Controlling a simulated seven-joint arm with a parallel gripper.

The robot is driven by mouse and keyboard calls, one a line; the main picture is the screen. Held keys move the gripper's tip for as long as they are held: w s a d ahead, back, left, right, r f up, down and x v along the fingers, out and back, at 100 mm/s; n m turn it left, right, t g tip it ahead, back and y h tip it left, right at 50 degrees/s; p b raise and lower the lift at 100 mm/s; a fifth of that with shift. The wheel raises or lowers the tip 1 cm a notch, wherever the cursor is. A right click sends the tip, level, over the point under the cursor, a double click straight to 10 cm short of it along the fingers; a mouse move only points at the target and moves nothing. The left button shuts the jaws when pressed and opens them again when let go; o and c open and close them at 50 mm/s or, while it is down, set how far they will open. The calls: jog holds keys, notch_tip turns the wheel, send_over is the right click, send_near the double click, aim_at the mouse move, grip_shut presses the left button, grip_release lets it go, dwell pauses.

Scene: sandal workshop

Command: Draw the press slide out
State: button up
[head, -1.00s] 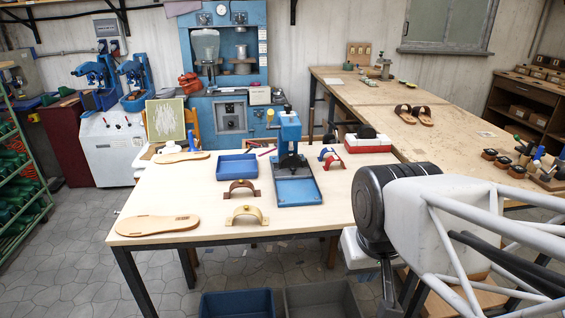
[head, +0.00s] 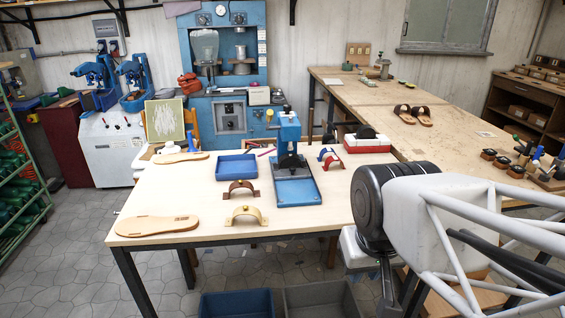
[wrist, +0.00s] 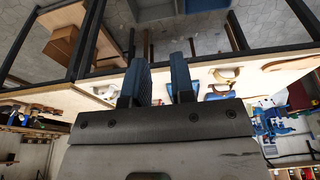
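The blue press (head: 289,135) stands upright on the pale table, with a dark head over its base. Its slide appears to be the flat blue tray-like plate (head: 297,192) at the front of the base; I cannot tell how far in it sits. In the wrist view my gripper (wrist: 161,80) has its two fingers apart with nothing between them. The table edge and some blue and tan things show beyond the fingers. In the head view my arm is at the right, over the table's right front corner, well to the right of the press; its fingers are not clear there.
Around the press lie a blue tray (head: 237,167), a brown strap piece (head: 239,189), a cream strap piece (head: 246,215), a red-and-blue strap piece (head: 331,159) and a red box (head: 367,146). A sole (head: 157,226) lies at the left. Table space right of the slide is clear.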

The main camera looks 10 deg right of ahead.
jog(key=o, duration=0.5)
jog(key=shift+w+r, duration=0.25)
jog(key=shift+w, duration=0.4)
jog(key=w+r+n, duration=0.1)
jog(key=w+r, duration=0.1)
jog(key=w, duration=1.2)
jog(key=shift+w+a+r+y, duration=0.3)
jog(key=shift+a+r, duration=0.1)
jog(key=n+t+y, duration=0.1)
jog(key=n, duration=0.3)
send_near(293, 168)
jog(key=shift+w+f+t, duration=0.15)
jog(key=shift+f+t, duration=0.15)
jog(key=shift+f, duration=0.25)
jog(key=shift+a+f, duration=0.1)
jog(key=shift+f, duration=0.1)
jog(key=shift+x, duration=3.75)
